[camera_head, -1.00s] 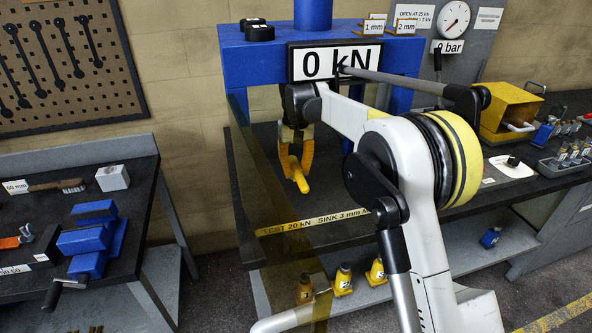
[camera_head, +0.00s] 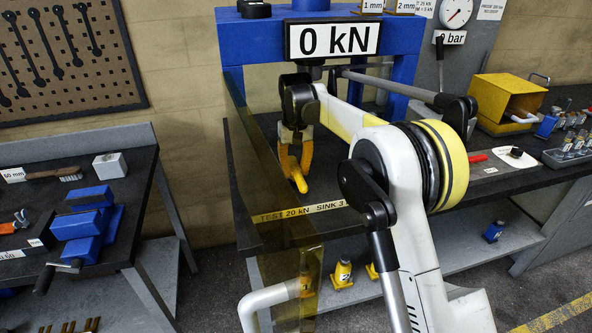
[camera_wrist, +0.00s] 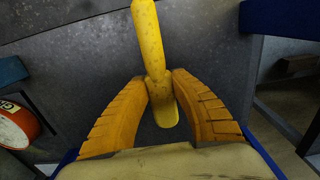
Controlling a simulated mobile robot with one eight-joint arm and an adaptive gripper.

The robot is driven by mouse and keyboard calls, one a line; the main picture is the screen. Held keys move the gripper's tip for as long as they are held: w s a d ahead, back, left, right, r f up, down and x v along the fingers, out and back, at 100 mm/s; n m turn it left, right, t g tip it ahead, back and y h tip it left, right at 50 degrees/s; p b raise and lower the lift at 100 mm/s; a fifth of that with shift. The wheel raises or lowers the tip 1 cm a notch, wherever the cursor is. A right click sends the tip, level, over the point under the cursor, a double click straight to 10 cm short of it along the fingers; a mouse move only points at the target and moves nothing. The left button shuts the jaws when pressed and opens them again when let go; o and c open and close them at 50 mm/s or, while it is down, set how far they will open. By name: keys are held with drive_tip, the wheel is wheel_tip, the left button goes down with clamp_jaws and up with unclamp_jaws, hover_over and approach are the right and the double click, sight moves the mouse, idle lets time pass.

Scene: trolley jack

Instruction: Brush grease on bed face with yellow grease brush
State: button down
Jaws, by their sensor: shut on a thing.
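My gripper (camera_head: 293,163) is shut on the yellow grease brush (camera_head: 299,178), in front of the blue press over the dark bed. In the wrist view, both orange fingers (camera_wrist: 160,85) close on the brush's yellow handle (camera_wrist: 151,40). The handle runs up out of the picture, and its rounded end shows below the fingers. The bristles cannot be made out in either view. The dark bed (camera_head: 345,165) lies behind and around my gripper, with a label on its front edge. I cannot tell whether the brush touches the bed face. A grey speckled surface fills the wrist view's background.
The blue press frame (camera_head: 245,45) carries a "0 kN" display (camera_head: 333,39). A see-through yellow panel (camera_head: 262,175) stands left of my gripper. A yellow box (camera_head: 508,98) and a white sheet (camera_head: 514,157) are at right. The left bench (camera_head: 135,190) holds a blue vice (camera_head: 88,225).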

drive_tip(key=shift+f+b, duration=0.45)
drive_tip(key=shift+f, duration=0.55)
idle(0.3)
drive_tip(key=shift+d, duration=0.1)
